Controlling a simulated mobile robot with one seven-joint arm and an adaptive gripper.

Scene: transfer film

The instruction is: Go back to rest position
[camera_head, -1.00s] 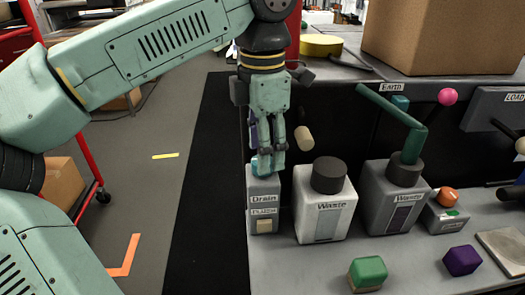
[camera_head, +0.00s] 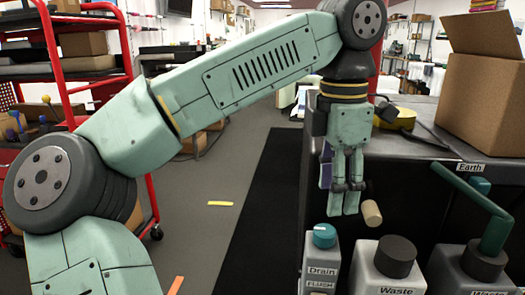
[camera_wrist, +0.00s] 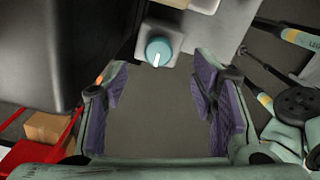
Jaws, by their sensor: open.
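My gripper (camera_head: 343,205) hangs pointing down at the left end of the bench, above and behind the Drain unit in the head view. In the wrist view its purple-padded fingers (camera_wrist: 166,115) stand wide apart with only grey floor between them. The grey Drain unit (camera_head: 320,262) carries a teal knob (camera_head: 325,236). The knob also shows in the wrist view (camera_wrist: 159,52), beyond the fingertips and apart from them.
A wooden peg (camera_head: 371,213) sticks out right of the fingers. A cardboard box (camera_head: 485,100) sits on the bench top. A red cart (camera_head: 140,120) stands at left; grey floor lies between.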

